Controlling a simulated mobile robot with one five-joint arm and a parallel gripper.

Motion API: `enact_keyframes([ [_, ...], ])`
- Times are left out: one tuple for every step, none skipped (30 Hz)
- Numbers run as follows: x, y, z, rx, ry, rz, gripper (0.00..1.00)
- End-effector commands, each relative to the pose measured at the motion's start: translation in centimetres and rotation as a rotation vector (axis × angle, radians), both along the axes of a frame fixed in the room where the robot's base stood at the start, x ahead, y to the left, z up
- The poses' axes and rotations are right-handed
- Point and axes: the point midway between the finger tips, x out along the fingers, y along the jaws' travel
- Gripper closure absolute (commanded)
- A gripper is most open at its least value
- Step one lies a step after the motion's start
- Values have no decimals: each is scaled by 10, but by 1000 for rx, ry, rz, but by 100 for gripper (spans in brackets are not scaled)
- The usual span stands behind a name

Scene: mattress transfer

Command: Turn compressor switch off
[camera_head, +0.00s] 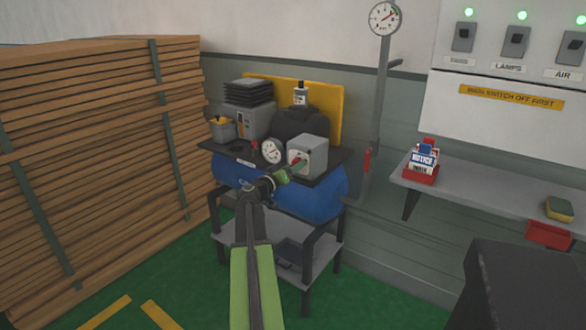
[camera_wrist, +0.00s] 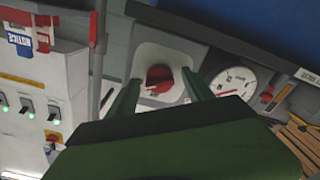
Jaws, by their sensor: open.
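The compressor (camera_head: 285,190) has a blue tank and stands on a dark metal stand in the head view. Its switch is a red rotary knob on a grey box (camera_head: 315,152); my gripper partly covers the knob there. In the wrist view the red knob (camera_wrist: 160,78) sits on a pale plate, between and beyond my two green fingers. My gripper (camera_wrist: 160,92) is open, with one finger on each side of the knob's line of sight. In the head view my gripper (camera_head: 290,172) is right at the front of the box. I cannot tell whether the fingers touch the knob.
A round gauge (camera_head: 271,151) sits left of the switch box. Stacked planks (camera_head: 90,150) fill the left side. A wall panel (camera_head: 510,65) with several switches and green lamps is at upper right, above a shelf (camera_head: 480,195). Green floor is open in front.

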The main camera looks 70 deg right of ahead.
Motion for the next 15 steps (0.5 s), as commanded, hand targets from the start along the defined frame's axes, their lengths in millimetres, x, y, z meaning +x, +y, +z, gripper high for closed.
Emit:
enact_keyframes([
  [0,-2,0,0,0,0,40],
  [-1,-3,0,0,0,0,40],
  [-1,-3,0,0,0,0,40],
  [-1,-3,0,0,0,0,40],
  [-1,-3,0,0,0,0,40],
  [-1,-3,0,0,0,0,40],
  [-1,-3,0,0,0,0,40],
  [-1,-3,0,0,0,0,40],
  [-1,-3,0,0,0,0,41],
  [-1,-3,0,0,0,0,45],
  [-1,-3,0,0,0,0,49],
  [-1,-3,0,0,0,0,55],
  [-1,-3,0,0,0,0,58],
  [0,-3,0,0,0,0,62],
  [0,-2,0,0,0,0,68],
])
